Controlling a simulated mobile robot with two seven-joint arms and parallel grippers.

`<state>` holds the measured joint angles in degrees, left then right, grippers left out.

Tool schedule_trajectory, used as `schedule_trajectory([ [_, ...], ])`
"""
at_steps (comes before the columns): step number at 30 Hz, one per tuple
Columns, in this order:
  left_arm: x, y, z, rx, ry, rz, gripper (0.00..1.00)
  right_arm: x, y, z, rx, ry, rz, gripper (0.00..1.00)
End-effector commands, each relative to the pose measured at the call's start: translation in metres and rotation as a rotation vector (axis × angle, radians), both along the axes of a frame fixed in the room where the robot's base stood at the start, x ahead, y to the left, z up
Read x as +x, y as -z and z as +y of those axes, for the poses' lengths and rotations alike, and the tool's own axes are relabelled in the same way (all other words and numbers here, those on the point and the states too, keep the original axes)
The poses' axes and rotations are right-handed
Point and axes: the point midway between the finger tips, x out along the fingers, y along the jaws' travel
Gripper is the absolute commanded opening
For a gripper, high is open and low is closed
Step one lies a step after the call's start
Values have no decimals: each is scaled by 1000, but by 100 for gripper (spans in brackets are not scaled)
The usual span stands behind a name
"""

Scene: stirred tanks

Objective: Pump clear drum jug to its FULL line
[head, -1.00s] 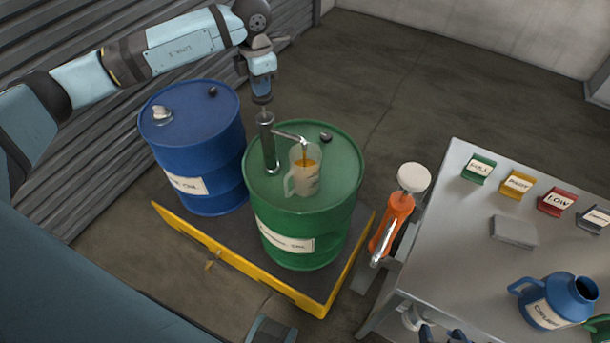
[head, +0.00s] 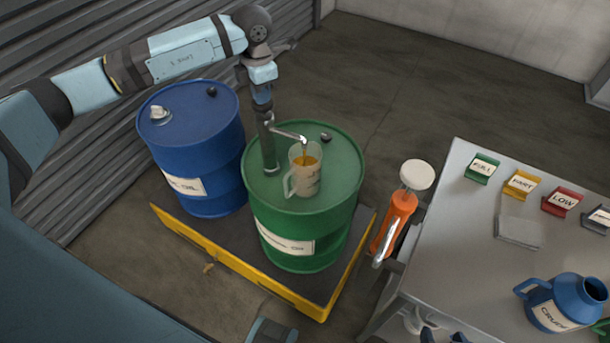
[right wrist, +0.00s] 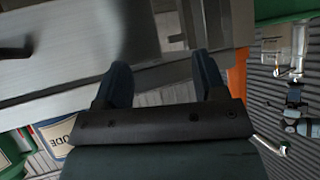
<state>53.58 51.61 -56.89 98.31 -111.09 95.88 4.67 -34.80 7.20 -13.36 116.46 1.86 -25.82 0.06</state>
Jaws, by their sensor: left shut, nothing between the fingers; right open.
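A clear jug (head: 306,181) with a handle stands upright on top of the green drum (head: 303,232). A thin amber stream falls from the pump spout into it; amber shows near its upper part. Its line marks are too small to read. The hand pump (head: 269,157) stands upright in the green drum, its spout over the jug. My left gripper (head: 264,108) is shut at the top of the pump, with its fingers pointing down. In the right wrist view my right gripper (right wrist: 161,82) is open and empty, near the table's edge.
A blue drum (head: 199,150) stands left of the green one on a yellow-edged pallet (head: 235,265). An orange pump-like bottle (head: 396,222) is to the right.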

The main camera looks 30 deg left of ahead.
Motion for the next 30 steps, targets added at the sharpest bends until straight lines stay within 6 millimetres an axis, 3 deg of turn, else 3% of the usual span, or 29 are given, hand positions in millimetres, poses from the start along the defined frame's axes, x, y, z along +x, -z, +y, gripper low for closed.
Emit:
schedule_trajectory([
  [18, 0, 20, 0, 0, 0, 2, 0, 1, 10, 2, 10, 6, 10, 65],
  [30, -1, -6, 0, 0, 1, 2, 0, 2, -7, 2, 11, 6, 7, 65],
])
